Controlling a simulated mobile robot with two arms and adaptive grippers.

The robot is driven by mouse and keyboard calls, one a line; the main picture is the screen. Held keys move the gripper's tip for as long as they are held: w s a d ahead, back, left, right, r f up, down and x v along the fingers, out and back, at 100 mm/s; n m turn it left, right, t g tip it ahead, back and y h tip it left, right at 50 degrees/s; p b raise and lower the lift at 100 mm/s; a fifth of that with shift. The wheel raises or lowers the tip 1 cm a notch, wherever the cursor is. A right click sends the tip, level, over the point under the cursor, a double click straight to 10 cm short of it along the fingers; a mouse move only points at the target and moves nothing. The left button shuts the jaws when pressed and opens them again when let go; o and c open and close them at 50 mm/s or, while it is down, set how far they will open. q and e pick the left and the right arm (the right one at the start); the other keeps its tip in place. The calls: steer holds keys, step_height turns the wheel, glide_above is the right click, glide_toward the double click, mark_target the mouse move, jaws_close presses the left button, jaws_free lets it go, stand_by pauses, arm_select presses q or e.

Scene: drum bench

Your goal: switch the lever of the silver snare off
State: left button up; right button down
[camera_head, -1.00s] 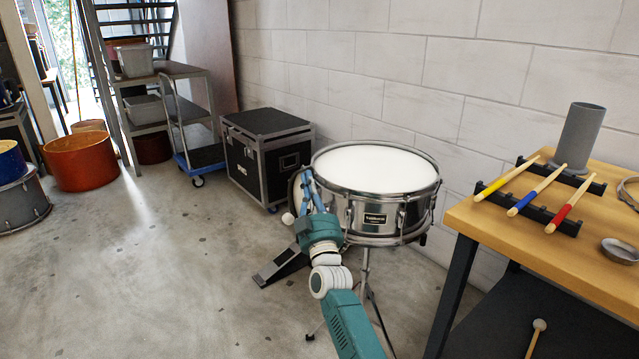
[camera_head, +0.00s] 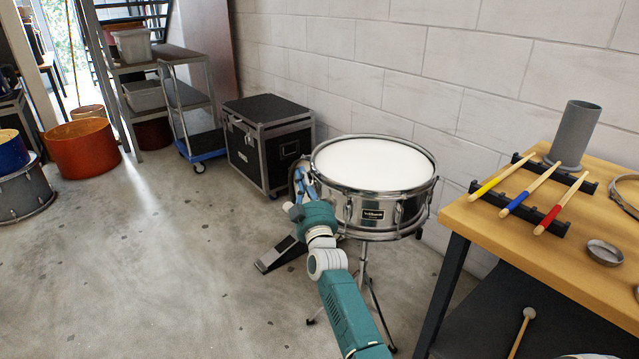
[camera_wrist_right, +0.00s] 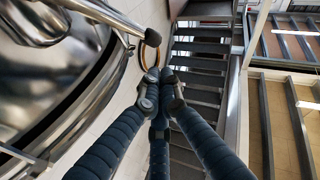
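The silver snare (camera_head: 372,214), with a white head and chrome rims, stands on a stand left of the wooden table. My right gripper (camera_head: 300,176) is at the drum's left side, partly hidden by its own wrist. In the right wrist view my right gripper's (camera_wrist_right: 160,78) dark fingers come together at the tips with nothing seen between them. The drum's shiny shell and rim (camera_wrist_right: 85,95) fill the left of that view. A metal rod with a black tip (camera_wrist_right: 152,38) ends just beyond the fingertips; I cannot tell whether it is the lever. My left gripper is not in view.
A wooden table (camera_head: 500,236) with drumsticks on a black rack (camera_head: 560,222) and a grey cylinder (camera_head: 574,135) stands at right. A black case (camera_head: 267,140) stands behind the drum's left. A pedal (camera_head: 280,255) lies below my gripper.

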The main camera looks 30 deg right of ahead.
steer(key=v, duration=1.2)
stand_by(0.4)
